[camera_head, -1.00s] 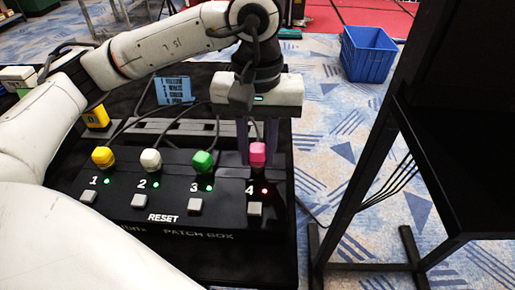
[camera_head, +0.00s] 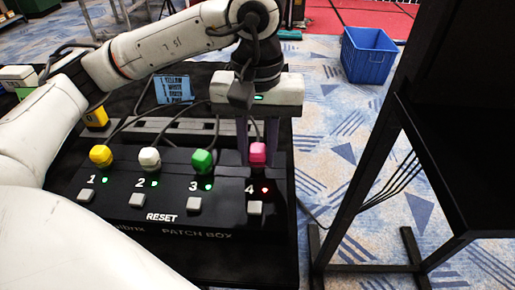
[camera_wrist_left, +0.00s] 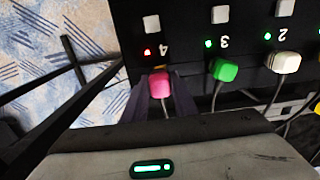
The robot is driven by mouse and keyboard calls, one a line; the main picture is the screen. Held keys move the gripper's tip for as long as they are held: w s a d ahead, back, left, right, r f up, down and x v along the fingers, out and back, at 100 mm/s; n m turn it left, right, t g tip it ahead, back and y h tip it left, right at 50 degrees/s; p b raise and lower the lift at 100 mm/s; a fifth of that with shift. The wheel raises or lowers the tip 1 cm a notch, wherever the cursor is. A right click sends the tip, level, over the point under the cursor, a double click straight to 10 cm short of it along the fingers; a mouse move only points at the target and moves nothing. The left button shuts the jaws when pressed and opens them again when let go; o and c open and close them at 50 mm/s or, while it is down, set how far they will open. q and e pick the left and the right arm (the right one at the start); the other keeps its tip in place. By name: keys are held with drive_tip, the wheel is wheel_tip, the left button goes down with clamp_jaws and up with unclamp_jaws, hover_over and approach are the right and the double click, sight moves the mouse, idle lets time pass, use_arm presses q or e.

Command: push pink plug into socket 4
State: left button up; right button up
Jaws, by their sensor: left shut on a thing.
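The pink plug (camera_head: 257,153) is upright at socket 4 of the black patch box (camera_head: 120,205), at the right end of the row. The light at socket 4 (camera_head: 265,190) is red. My left gripper (camera_head: 250,150) comes down from above, its fingers around the pink plug. In the left wrist view the gripper (camera_wrist_left: 160,98) has its fingers on both sides of the pink plug (camera_wrist_left: 159,84), shut on it. Whether the plug is fully seated cannot be told. My right gripper is not in view.
Yellow (camera_head: 101,155), white (camera_head: 150,158) and green (camera_head: 202,161) plugs stand in sockets 1, 2 and 3, with green lights. Grey buttons line the box front. A blue label card (camera_head: 174,89) stands behind. A black rack (camera_head: 385,140) is to the right, and a blue crate (camera_head: 368,62) is on the floor.

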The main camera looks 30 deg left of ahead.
use_arm(q)
drive_tip(key=shift+f+b, duration=1.3)
drive_tip(key=o, duration=1.7)
drive_tip(key=shift+c, duration=0.2)
drive_tip(key=shift+r, duration=0.15)
drive_tip(key=shift+r+p, duration=0.45)
drive_tip(key=shift+r, duration=0.1)
drive_tip(key=shift+r+p, duration=0.75)
drive_tip(key=shift+r, duration=0.5)
drive_tip(key=shift+r+p, duration=1)
drive_tip(key=shift+r, duration=0.65)
